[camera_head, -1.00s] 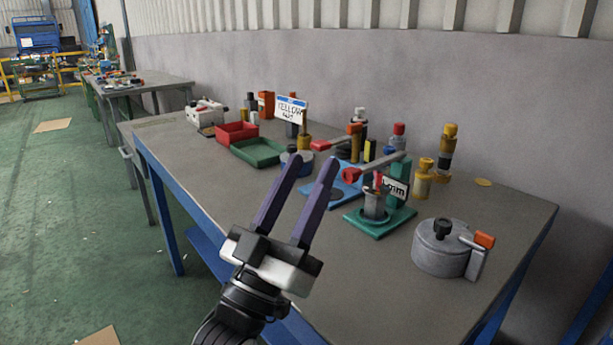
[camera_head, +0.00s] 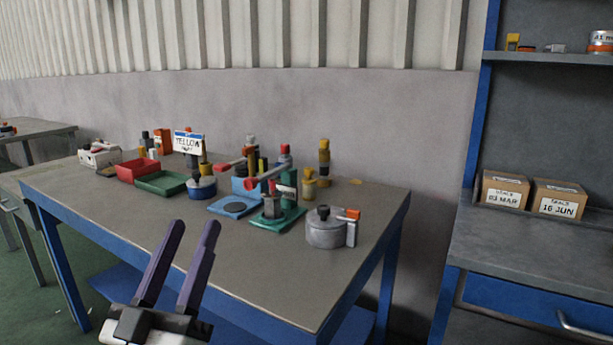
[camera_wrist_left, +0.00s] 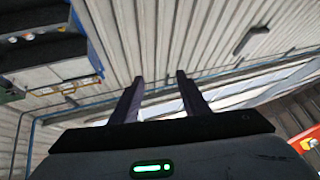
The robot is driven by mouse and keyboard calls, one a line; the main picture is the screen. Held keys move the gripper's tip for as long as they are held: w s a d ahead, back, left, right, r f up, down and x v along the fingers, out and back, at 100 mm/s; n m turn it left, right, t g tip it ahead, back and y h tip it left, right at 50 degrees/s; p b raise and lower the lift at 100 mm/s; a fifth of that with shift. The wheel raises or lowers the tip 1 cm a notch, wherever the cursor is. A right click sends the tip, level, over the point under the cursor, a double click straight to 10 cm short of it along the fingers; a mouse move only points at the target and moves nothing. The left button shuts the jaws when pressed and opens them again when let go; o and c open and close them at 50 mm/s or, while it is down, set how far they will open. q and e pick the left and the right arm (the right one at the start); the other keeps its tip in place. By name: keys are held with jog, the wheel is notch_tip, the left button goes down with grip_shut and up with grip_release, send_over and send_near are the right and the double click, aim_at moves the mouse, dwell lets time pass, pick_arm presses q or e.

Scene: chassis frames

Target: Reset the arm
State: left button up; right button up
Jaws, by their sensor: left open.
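My left gripper (camera_head: 193,240) is at the lower left of the head view, in front of the near edge of the workbench (camera_head: 250,270). Its two dark purple fingers point up and stand apart, with nothing between them. In the left wrist view the open fingers (camera_wrist_left: 158,82) point towards a ribbed wall and roof structure, and no object is near them. My right gripper is not in view.
At right, a shelf unit holds two cardboard boxes (camera_head: 505,190) (camera_head: 558,200). The bench's front middle is clear.

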pick_arm(q)
notch_tip(320, 180, down, 20)
jog(key=d+r+m+g+y+p, duration=0.1)
jog(key=g+p, duration=0.2)
jog(key=g, duration=0.4)
jog(key=s+f+m+g+y+p, duration=0.1)
jog(key=s+f+g+p, duration=0.2)
jog(key=s+f+g, duration=0.5)
jog(key=s+f, duration=1.1)
jog(key=f, duration=0.3)
jog(key=shift+s+f+m+g+p, duration=0.3)
jog(key=shift+g+p, duration=0.05)
jog(key=shift+g, duration=0.05)
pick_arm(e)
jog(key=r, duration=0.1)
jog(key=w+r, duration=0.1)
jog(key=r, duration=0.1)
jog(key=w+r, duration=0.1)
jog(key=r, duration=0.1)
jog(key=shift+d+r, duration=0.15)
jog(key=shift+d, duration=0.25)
pick_arm(q)
jog(key=shift+a, duration=0.1)
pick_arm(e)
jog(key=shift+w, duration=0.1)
pick_arm(q)
jog(key=shift+w, duration=0.1)
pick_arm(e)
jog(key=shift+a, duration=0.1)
